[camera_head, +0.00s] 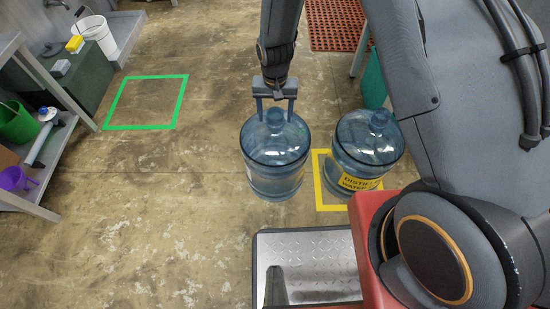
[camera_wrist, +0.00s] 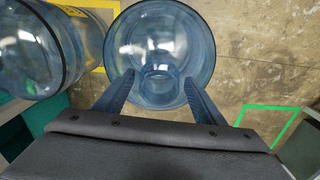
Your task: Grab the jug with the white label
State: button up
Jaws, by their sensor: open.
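A clear blue jug (camera_head: 275,155) stands upright on the floor. A sliver of white label (camera_head: 249,174) shows on its left side. My gripper (camera_head: 275,112) is directly above it, with one finger on each side of its neck. In the wrist view the same jug (camera_wrist: 160,35) is seen from above, its neck between the open fingers (camera_wrist: 158,84). I cannot tell whether the fingers touch the neck. A second blue jug (camera_head: 366,148) with a yellow label (camera_head: 360,184) stands close on the right; it also shows at the left of the wrist view (camera_wrist: 35,45).
A yellow floor outline (camera_head: 319,185) lies around the yellow-label jug. An empty green floor square (camera_head: 148,127) is at the left, with clear floor between. A metal plate (camera_head: 310,250) is in front. Shelving (camera_head: 50,85) and a white bucket (camera_head: 95,35) stand at the left.

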notch_tip(320, 180, down, 4)
jog(key=shift+w+f, duration=0.15)
jog(key=shift+f, duration=0.1)
grip_shut()
dwell(0.3)
